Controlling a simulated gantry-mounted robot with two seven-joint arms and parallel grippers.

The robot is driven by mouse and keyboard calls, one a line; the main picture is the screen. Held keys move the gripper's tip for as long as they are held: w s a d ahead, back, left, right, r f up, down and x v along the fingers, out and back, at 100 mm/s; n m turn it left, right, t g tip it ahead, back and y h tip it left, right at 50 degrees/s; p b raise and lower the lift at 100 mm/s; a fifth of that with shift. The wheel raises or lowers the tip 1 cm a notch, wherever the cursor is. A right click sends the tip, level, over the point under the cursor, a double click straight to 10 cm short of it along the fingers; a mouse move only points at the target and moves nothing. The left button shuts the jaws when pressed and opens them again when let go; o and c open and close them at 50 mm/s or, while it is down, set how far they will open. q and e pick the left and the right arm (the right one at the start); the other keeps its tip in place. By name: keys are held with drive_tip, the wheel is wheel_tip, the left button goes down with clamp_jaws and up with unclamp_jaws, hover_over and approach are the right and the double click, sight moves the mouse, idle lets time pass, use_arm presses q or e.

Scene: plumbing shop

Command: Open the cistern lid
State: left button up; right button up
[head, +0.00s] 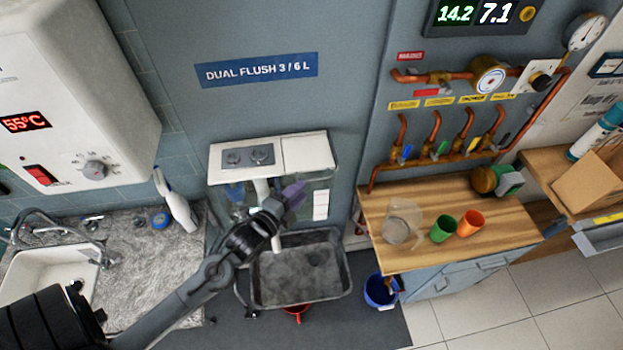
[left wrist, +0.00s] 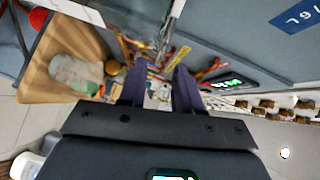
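The cistern (head: 316,188) hangs on the grey wall below the "DUAL FLUSH 3 / 6 L" sign. Its body is clear. Its white top has a left part with two grey flush buttons (head: 248,156) and a plain right lid panel (head: 308,152), which lies flat and closed. My left gripper (head: 293,194) is in front of the cistern body, below the lid's front edge. Contact cannot be told. In the left wrist view its two dark purple fingers (left wrist: 158,90) are apart with nothing clearly held between them. My right gripper is not in view.
A grey basin (head: 300,275) sits below the cistern. A wooden bench (head: 480,225) with a clear jug (head: 400,222), green cup (head: 443,229) and orange cup (head: 470,222) stands to the right. Copper pipes and valves (head: 455,140) are above it. A sink counter (head: 150,250) is at left.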

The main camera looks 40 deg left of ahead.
sight(312, 180)
use_arm(q)
drive_tip(key=shift+w+a+f+p, duration=0.1)
drive_tip(key=shift+w+f, duration=0.05)
drive_tip(key=shift+w, duration=0.95)
drive_tip(key=shift+w+a+f+p, duration=0.1)
drive_tip(key=shift+w+a+f, duration=0.05)
drive_tip(key=shift+w, duration=1)
drive_tip(key=shift+w+a+f+p, duration=0.1)
drive_tip(key=shift+w+f, duration=0.05)
drive_tip(key=shift+w, duration=0.95)
drive_tip(key=shift+c, duration=0.4)
drive_tip(key=shift+f, duration=0.1)
clamp_jaws()
drive_tip(key=shift+s, duration=0.1)
